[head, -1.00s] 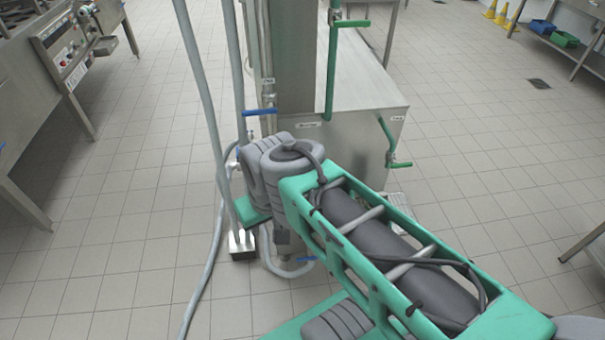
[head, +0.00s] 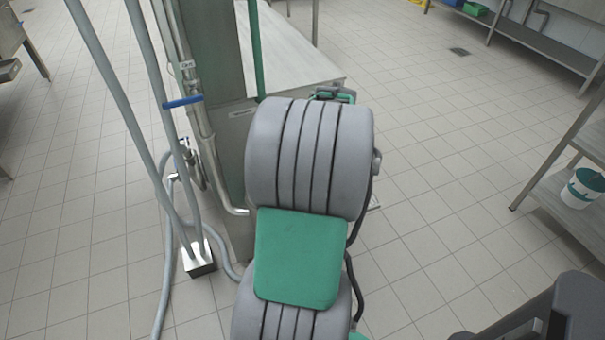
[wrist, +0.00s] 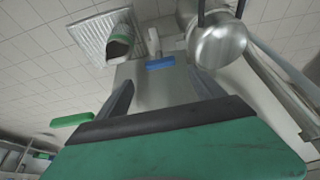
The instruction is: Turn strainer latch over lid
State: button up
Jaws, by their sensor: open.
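My gripper (wrist: 160,79) is open and empty in the wrist view, with its two fingers apart. A rounded steel body (wrist: 222,47), possibly the strainer, is beyond and to the right of the right finger, apart from it. Dark bars cross its upper side; I cannot tell whether they are the latch or its lid. A blue handle (wrist: 160,63) shows beyond the gap between the fingers. In the head view my arm hides the gripper and whatever is in front of it.
A floor drain grate (wrist: 88,37) lies beside a pipe end. A green handle (wrist: 72,120) is left of the gripper. In the head view, a blue handle (head: 183,102) is on the pipes beside the steel machine (head: 290,60). A white bucket (head: 583,188) stands on a right shelf; floor is open between.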

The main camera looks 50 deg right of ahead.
jog(key=x, duration=0.7)
jog(key=shift+f, duration=0.15)
jog(key=shift+c, duration=0.5)
jog(key=c, duration=1.3)
jog(key=shift+o, duration=0.2)
